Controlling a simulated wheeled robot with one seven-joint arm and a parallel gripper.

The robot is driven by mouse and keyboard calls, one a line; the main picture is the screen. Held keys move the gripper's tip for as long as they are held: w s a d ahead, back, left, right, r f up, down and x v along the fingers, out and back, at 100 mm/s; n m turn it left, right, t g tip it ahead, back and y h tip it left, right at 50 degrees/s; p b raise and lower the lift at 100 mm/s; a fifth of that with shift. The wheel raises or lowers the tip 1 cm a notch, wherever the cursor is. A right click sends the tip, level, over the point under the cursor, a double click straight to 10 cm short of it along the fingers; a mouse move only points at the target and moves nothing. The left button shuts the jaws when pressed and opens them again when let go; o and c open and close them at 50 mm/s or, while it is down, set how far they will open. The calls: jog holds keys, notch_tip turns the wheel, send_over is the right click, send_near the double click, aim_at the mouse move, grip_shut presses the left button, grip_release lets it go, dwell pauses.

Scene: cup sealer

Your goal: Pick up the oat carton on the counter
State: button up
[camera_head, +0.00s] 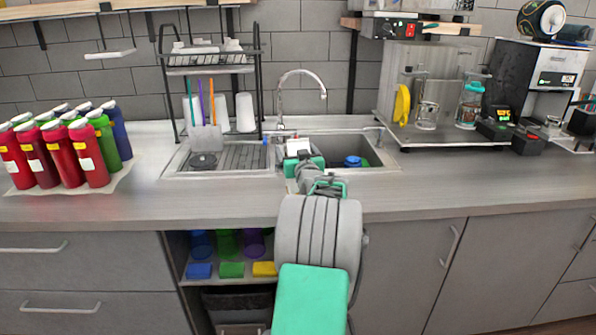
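No carton that I can make out as the oat carton shows on the counter (240,203). My arm reaches forward from the bottom middle over the counter to the front of the sink. My gripper (299,152) is at its far end, small and partly hidden by my own wrist. A small white shape shows there, and I cannot tell whether it is part of the gripper or a thing behind it. I cannot tell whether the fingers are open or shut.
Red, green and blue bottles (92,160) with white caps crowd the left on a pale mat. A dish rack (210,70) and faucet (303,75) stand behind the sink (392,158). A coffee machine (535,80) is at right. The front counter strip is mostly clear.

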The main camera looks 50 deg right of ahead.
grip_shut()
jog(key=shift+r, duration=0.25)
dwell(0.8)
